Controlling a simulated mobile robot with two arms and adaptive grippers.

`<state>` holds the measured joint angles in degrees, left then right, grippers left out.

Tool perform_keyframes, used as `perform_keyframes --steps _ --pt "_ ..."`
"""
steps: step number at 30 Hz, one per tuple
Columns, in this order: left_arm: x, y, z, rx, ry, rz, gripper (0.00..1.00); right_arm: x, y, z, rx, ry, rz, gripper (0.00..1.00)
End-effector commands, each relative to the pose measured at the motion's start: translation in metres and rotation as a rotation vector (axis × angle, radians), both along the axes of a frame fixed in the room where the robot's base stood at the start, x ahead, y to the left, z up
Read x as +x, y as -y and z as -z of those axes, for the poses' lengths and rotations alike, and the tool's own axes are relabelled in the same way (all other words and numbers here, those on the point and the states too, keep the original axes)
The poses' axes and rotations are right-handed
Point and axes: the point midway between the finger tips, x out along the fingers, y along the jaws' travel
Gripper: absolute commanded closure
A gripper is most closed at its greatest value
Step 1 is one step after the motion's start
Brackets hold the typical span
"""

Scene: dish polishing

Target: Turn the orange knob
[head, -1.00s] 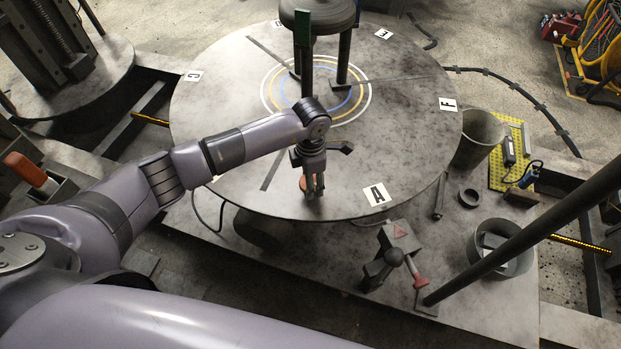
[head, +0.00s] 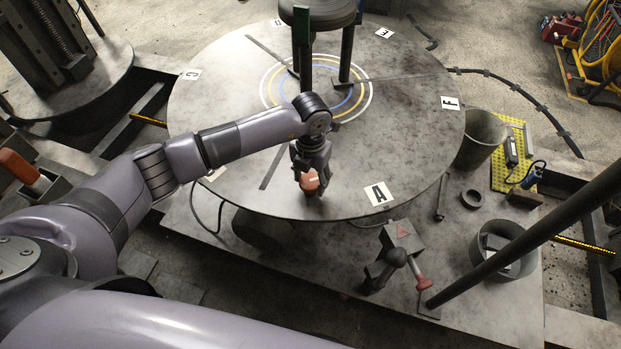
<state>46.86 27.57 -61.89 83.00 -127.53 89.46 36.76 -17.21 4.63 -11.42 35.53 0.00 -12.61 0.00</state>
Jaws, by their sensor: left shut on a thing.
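The orange knob (head: 310,181) is at the near edge of the large round table (head: 345,180), left of the letter A label. My left gripper (head: 311,190) points down and is shut on the knob. The knob's orange face with a pale mark shows between the fingers. The fingers hide part of the knob and whatever is under it. My right gripper is not in view.
A dark wheel on legs (head: 318,12) stands at the table's far side. A red-tipped lever (head: 422,281) and a bucket (head: 480,138) are to the right. A dark pole (head: 530,235) crosses the lower right. Another orange handle (head: 18,166) is at the far left.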

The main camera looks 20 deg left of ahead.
Motion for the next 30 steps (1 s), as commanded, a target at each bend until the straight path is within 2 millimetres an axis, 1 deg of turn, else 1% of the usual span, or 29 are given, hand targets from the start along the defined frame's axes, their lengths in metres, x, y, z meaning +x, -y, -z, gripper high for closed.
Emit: perform_keyframes --steps 13,30 --pt "0.0008 -0.0004 -0.0005 0.0 0.002 -0.425 0.79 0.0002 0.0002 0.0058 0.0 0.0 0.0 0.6" --pt "0.0005 -0.0005 -0.001 0.0 0.001 -0.949 0.79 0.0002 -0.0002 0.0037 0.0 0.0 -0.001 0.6"
